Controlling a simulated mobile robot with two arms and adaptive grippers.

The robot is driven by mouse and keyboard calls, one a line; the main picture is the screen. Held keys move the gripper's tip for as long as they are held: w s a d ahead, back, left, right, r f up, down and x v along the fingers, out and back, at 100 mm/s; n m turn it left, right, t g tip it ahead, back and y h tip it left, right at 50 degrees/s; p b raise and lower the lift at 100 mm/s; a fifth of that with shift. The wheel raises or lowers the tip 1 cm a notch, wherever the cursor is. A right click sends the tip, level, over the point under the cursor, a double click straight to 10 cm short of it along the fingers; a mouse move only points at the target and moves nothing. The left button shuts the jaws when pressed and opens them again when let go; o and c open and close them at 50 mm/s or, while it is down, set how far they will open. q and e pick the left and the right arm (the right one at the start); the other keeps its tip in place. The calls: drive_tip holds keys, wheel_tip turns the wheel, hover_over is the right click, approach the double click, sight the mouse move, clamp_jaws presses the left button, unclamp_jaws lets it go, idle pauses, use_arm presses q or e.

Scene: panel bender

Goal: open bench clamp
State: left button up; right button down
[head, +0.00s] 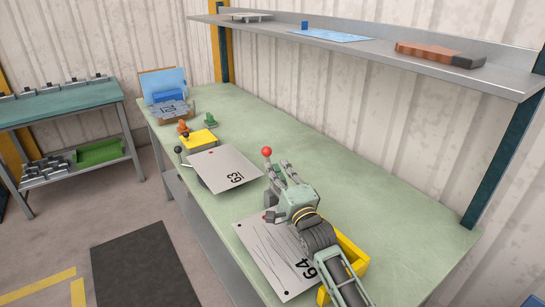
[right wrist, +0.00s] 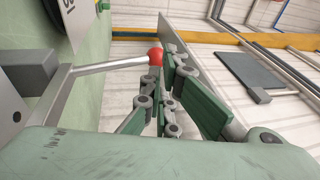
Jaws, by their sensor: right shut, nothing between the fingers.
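The clamp lever ends in a red ball knob (head: 267,152) on the green bench, just beyond the fingertips of my right gripper (head: 278,168). In the right wrist view the red knob (right wrist: 155,56) sits on a bare metal rod (right wrist: 108,66) that runs left to a dark grey block (right wrist: 30,78). My right gripper (right wrist: 168,72) is shut and empty, with its fingertips close beside the knob. I cannot tell whether they touch it. In the head view the clamp body is mostly hidden by my gripper and arm. My left gripper is not in view.
Plates marked 63 (head: 222,169) and 64 (head: 262,262) lie on the bench (head: 345,185). A black-knobbed lever (head: 178,150), a yellow block (head: 198,141) and a yellow bin (head: 352,255) are nearby. A grey shelf (head: 370,52) overhangs the back. The bench's middle right is clear.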

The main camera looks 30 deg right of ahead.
sight(269, 153)
drive_tip(key=shift+p+x, duration=0.5)
drive_tip(key=shift+x, duration=1.5)
drive_tip(key=shift+w, duration=0.1)
